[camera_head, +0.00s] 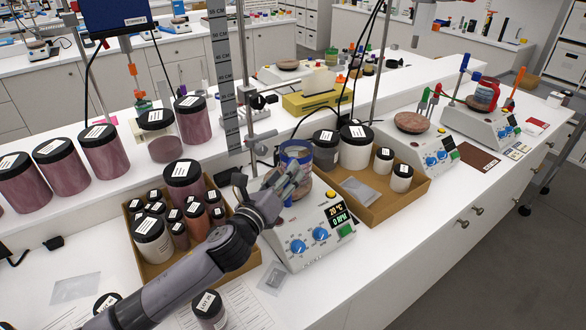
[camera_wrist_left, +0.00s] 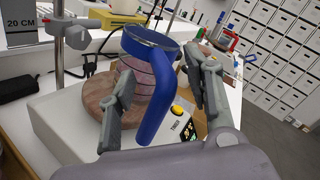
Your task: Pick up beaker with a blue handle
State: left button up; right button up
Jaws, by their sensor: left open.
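The beaker with a blue handle (camera_wrist_left: 154,92) stands upright on the round brown top of a hotplate stirrer in the left wrist view. It has a blue rim and a clear body with purple-pink contents. In the head view the beaker (camera_head: 296,150) is partly hidden behind my left gripper (camera_head: 288,180). My left gripper is open, and its fingers (camera_wrist_left: 162,88) stand on either side of the beaker and its handle in the left wrist view. I cannot tell whether either finger touches it. My right gripper is not in view.
A cardboard tray (camera_head: 152,272) of black-lidded jars stands left of the stirrer (camera_head: 318,230). Another tray (camera_head: 392,207) with white jars stands to its right. A scale-marked post (camera_head: 222,75) and metal stand rise behind. The front right of the bench (camera_head: 400,260) is clear.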

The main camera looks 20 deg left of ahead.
pick_arm(q)
jog(key=w, duration=0.3)
jog(key=shift+w+d, duration=0.25)
jog(key=shift+d, duration=0.05)
jog(key=shift+s, duration=0.1)
jog(key=shift+c, duration=0.6)
grip_shut()
jog(key=shift+r, duration=0.15)
